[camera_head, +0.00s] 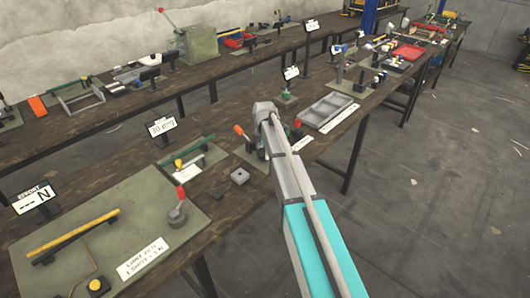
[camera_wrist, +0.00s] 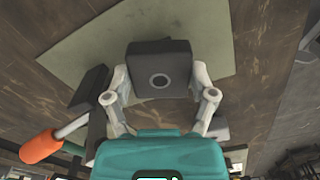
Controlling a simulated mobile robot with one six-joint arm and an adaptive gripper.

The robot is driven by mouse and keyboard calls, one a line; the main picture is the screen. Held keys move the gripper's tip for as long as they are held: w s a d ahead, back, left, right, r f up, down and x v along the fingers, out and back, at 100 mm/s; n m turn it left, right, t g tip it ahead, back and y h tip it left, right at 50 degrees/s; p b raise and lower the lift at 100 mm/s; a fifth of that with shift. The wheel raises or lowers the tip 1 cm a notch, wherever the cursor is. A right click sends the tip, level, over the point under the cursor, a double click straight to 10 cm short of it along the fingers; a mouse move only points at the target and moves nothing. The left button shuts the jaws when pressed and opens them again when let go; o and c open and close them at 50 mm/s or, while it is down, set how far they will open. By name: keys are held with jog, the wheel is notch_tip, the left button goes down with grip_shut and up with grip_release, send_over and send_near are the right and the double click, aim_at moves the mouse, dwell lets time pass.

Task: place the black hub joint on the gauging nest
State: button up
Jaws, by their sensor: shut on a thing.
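My gripper (camera_wrist: 160,82) is shut on the black hub joint (camera_wrist: 160,62), a dark block with a round hole in its face. One pale finger presses each side of it in the wrist view. Behind the block is a grey-green plate (camera_wrist: 85,45) on the wooden bench; I cannot tell if the block touches it. In the head view my arm hides the gripper and the held block.
An orange-handled lever (camera_wrist: 40,146) is close left of my gripper in the wrist view. In the head view a red-handled lever (camera_head: 178,207) stands on a green plate (camera_head: 130,225) with a yellow bar. A grey tray (camera_head: 327,108) lies right of my arm.

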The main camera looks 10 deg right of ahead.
jog(key=shift+f, duration=0.2)
jog(key=o, duration=1.1)
jog(key=shift+r, duration=0.1)
jog(key=shift+o, duration=0.2)
jog(key=shift+r, duration=0.15)
notch_tip(320, 180, up, 12)
jog(key=p, duration=1.2)
jog(key=shift+s, duration=0.1)
jog(key=s+m, duration=2)
jog(key=s, duration=0.9)
jog(key=shift+m, duration=0.4)
